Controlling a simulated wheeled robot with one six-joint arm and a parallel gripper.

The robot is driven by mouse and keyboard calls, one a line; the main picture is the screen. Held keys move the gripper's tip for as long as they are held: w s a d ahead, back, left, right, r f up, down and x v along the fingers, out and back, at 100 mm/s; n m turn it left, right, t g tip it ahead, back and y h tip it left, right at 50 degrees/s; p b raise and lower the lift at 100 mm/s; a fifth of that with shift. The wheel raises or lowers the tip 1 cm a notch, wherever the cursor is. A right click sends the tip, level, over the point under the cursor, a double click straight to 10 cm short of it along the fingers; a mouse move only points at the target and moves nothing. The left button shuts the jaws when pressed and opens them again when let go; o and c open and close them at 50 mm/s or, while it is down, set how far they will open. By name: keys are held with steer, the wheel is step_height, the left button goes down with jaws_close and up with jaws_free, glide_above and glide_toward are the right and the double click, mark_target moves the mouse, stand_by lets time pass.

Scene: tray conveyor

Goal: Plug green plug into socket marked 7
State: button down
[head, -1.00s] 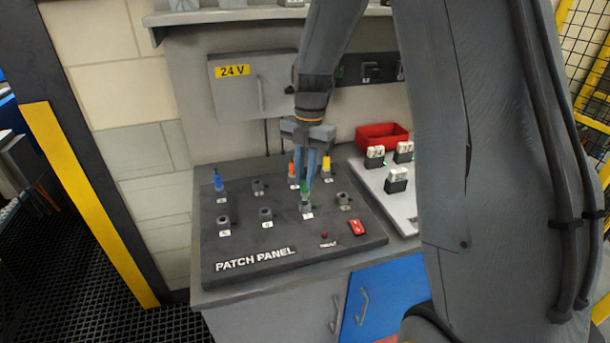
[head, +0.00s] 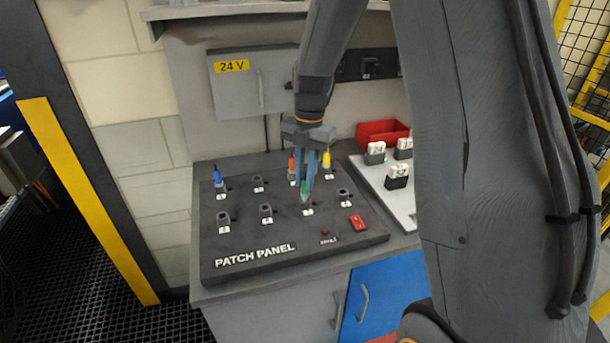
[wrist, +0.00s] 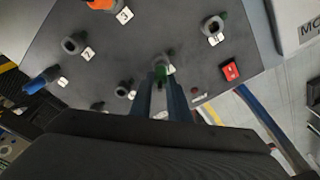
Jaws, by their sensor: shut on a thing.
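The patch panel (head: 225,240) lies on the grey bench. My gripper (head: 306,182) points down over its right half and is shut on the green plug (head: 304,188). The green plug also shows between the fingers in the wrist view (wrist: 163,70). It is at the front-row socket (head: 304,200), whose white label (head: 308,211) is too small to read surely. The fingers and plug partly hide that socket; I cannot tell whether the plug is in it or just above it.
Blue (head: 218,177), orange (head: 291,168) and yellow (head: 326,160) plugs stand in other sockets. Empty sockets (head: 265,212) stand to the left and another (head: 343,196) to the right. A red switch (head: 357,222) is at the front right. A red bin (head: 382,132) stands behind.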

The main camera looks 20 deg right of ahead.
steer(key=shift+f+b, duration=0.3)
steer(key=shift+f, duration=0.5)
steer(key=c, duration=1.6)
jaws_free()
steer(key=shift+w+d+r+b, duration=0.1)
steer(key=shift+r+b, duration=0.3)
steer(key=shift+r, duration=0.9)
steer(key=shift+w+d+r+b, duration=0.15)
steer(key=shift+r+b, duration=0.3)
steer(key=shift+r, duration=0.85)
steer(key=shift+w+d+r+b, duration=0.1)
steer(key=shift+r+b, duration=0.3)
steer(key=shift+r, duration=0.9)
